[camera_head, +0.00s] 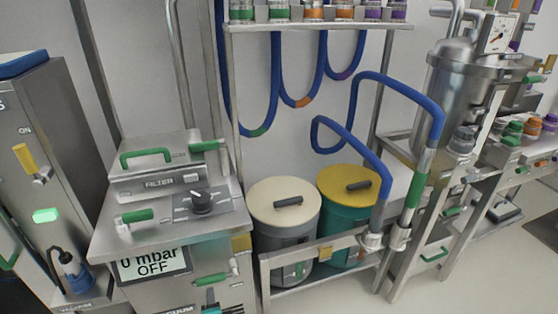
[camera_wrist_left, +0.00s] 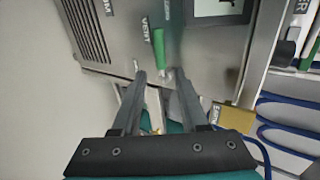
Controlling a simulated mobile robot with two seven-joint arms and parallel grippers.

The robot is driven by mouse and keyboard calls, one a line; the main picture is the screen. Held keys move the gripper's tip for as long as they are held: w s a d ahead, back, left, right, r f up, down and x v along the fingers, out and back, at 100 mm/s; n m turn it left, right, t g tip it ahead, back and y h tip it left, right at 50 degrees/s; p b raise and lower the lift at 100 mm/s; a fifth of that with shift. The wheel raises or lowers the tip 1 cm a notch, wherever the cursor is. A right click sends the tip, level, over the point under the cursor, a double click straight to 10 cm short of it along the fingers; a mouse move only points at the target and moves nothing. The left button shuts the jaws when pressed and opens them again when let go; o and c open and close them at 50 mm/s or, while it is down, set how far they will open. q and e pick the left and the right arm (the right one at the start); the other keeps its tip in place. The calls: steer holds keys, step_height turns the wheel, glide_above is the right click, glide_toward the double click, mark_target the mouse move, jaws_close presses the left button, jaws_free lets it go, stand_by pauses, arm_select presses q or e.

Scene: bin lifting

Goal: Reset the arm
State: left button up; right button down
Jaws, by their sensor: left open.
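My left gripper shows in the left wrist view (camera_wrist_left: 158,76) with its two dark fingers apart and nothing between them. The fingers point at a grey metal panel with a green handle (camera_wrist_left: 159,48) marked VENT, which lies just beyond the fingertips. In the head view only a small teal and black part of my left gripper (camera_head: 210,297) shows at the bottom edge, in front of the filter cabinet (camera_head: 110,240). Whether the fingers touch the panel cannot be told. My right gripper is not in view.
The cabinet's display (camera_head: 152,264) reads 0 mbar OFF. A cream-lidded bin (camera_head: 285,203) and a yellow-lidded bin (camera_head: 350,181) stand in a metal frame right of it. Blue hoses (camera_head: 398,84) hang above. A steel tank (camera_head: 462,100) stands at the right.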

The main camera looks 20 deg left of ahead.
arm_select(q)
steer(key=s+d+f+n+g+h, duration=0.25)
steer(key=s+d+f, duration=0.3)
steer(key=f, duration=0.35)
steer(key=s+d+f+n+g+h, duration=0.1)
steer(key=s+d+f+h, duration=0.25)
steer(key=s+f, duration=0.45)
steer(key=s+f+n+g, duration=0.2)
steer(key=s+f, duration=0.3)
steer(key=s, duration=0.5)
steer(key=s+a+f+n+g, duration=0.1)
steer(key=s+f, duration=0.4)
steer(key=s, duration=0.5)
steer(key=shift+a+n+g, duration=0.15)
steer(key=shift+n+g, duration=0.7)
steer(key=shift+n, duration=0.3)
